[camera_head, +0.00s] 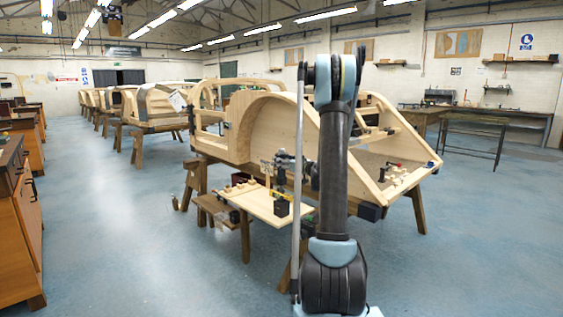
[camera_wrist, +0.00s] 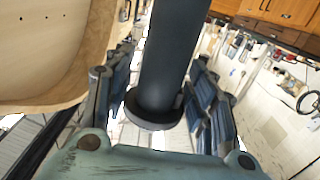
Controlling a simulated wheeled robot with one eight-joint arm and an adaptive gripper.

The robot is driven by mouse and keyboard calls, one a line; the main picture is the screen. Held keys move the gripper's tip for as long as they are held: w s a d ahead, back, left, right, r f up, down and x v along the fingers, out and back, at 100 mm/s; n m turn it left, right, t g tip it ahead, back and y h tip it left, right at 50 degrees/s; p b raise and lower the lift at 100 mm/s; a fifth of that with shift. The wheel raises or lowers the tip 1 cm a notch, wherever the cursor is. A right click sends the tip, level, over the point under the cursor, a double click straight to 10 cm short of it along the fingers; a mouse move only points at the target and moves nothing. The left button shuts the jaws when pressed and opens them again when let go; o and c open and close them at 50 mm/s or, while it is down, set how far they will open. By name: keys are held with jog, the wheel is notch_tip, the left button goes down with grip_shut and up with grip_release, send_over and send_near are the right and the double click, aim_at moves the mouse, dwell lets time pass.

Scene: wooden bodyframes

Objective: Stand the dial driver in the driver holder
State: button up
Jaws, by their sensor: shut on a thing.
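In the wrist view, my gripper (camera_wrist: 165,95) is shut on a thick dark cylinder with a wide collar, which I take to be the dial driver (camera_wrist: 172,45). The cylinder runs out of the picture at the top, so its far end is hidden. In the head view, a small black block on the wooden board may be the driver holder (camera_head: 282,206); I cannot tell for sure. Dark gripper parts show above the board, partly behind my arm, and the driver is too small there to make out.
The pale wooden board (camera_head: 262,204) carries several small items, including a yellow one. A large wooden bodyframe (camera_head: 270,125) stands close behind and beside it. Wooden cabinets (camera_head: 12,225) line the left. The blue floor between is clear.

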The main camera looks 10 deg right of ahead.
aim_at(282, 185)
jog(key=shift+f, duration=6.4)
jog(key=o, duration=1.3)
